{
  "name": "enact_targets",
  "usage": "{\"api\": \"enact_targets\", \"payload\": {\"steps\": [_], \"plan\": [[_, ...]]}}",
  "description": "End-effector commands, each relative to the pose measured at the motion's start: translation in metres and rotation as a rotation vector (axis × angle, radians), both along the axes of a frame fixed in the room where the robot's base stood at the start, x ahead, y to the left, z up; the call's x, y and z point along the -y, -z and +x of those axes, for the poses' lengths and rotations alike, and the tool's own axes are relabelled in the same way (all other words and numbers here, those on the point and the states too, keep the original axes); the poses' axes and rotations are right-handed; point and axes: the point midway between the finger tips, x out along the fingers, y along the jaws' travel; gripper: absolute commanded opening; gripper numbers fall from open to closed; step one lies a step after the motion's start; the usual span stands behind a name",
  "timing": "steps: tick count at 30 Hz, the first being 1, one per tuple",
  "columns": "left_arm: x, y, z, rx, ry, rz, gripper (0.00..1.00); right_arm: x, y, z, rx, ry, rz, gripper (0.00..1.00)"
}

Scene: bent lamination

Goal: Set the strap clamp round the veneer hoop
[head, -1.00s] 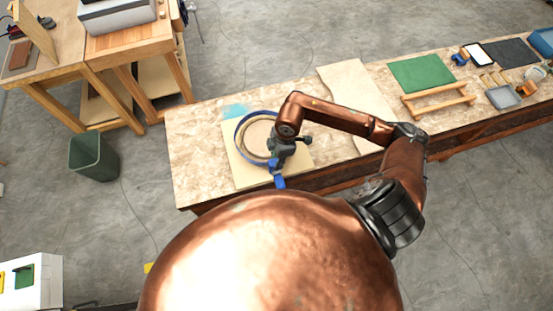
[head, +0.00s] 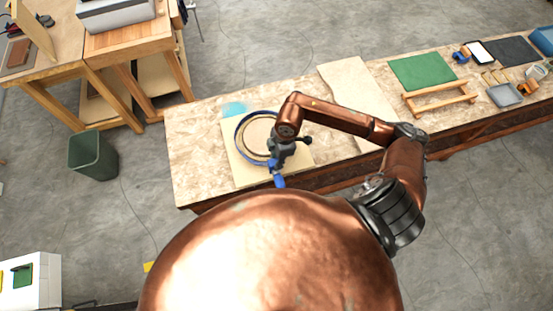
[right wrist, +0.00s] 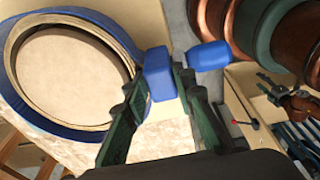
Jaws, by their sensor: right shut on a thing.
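The veneer hoop (head: 243,146) is a pale wooden ring lying flat on a light square board (head: 244,179). Its rim shows clearly in the right wrist view (right wrist: 68,124). The blue strap clamp (head: 237,128) loops around the outside of the hoop. In the right wrist view the strap (right wrist: 34,121) appears close to the rim; whether it touches all round I cannot tell. My right gripper (right wrist: 158,98) is shut on the clamp's blue block (right wrist: 159,73), at the hoop's near right side. A blue handle (right wrist: 208,56) sticks out beyond one finger. My left gripper is out of view.
The board rests on a long chipboard bench (head: 190,150). A green bin (head: 92,155) stands on the floor at left.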

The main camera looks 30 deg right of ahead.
Motion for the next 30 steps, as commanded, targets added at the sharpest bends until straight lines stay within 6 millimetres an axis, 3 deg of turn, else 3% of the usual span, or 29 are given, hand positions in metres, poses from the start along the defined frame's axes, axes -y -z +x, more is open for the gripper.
{"api": "enact_targets", "payload": {"steps": [15, 30], "plan": [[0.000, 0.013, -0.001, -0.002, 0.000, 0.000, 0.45, 0.000, 0.023, 0.000, 0.001, 0.000, 0.000, 0.03], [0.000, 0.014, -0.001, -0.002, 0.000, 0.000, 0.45, 0.000, 0.025, 0.000, 0.001, -0.001, 0.000, 0.03]]}}
